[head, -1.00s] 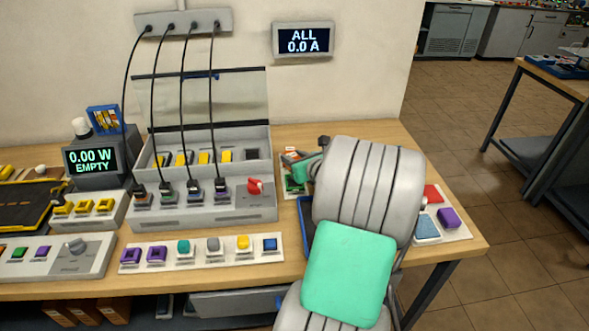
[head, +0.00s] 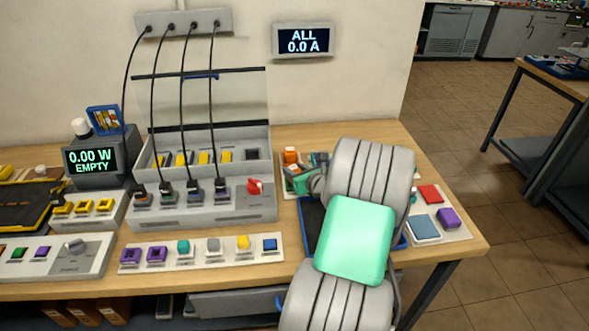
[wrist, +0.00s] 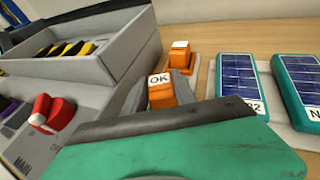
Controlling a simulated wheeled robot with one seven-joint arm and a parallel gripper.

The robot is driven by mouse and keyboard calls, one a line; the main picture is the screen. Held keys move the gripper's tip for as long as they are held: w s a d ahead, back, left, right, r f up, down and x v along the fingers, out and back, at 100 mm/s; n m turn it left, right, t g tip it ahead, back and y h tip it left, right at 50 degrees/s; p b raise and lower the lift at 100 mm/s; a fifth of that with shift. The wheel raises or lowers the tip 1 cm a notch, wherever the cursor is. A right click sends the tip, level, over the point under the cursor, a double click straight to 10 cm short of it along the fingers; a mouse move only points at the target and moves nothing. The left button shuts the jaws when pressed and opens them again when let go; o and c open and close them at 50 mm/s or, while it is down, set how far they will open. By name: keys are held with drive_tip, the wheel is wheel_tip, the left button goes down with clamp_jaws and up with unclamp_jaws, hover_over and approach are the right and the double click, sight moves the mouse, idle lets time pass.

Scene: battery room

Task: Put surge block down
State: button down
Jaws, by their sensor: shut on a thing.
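My gripper (wrist: 160,92) has grey fingers shut on an orange block (wrist: 161,90) with a white OK label, which I take to be the surge block. In the wrist view it is held just beyond the dark edge of my gripper's green housing. I cannot tell whether its underside touches the surface below. In the head view my gripper (head: 318,172) is right of the grey charging station (head: 225,210), partly hidden by my arm.
A second orange block (wrist: 181,56) stands just behind the held one. Two blue solar-panel blocks (wrist: 243,82) (wrist: 302,85) lie to its right. The charger's red knob (wrist: 42,112) is to the left. A dark blue tray (head: 310,222) lies partly under my arm.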

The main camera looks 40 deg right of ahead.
drive_tip(key=c, duration=1)
unclamp_jaws()
drive_tip(key=v, duration=1.2)
drive_tip(key=shift+r, duration=0.45)
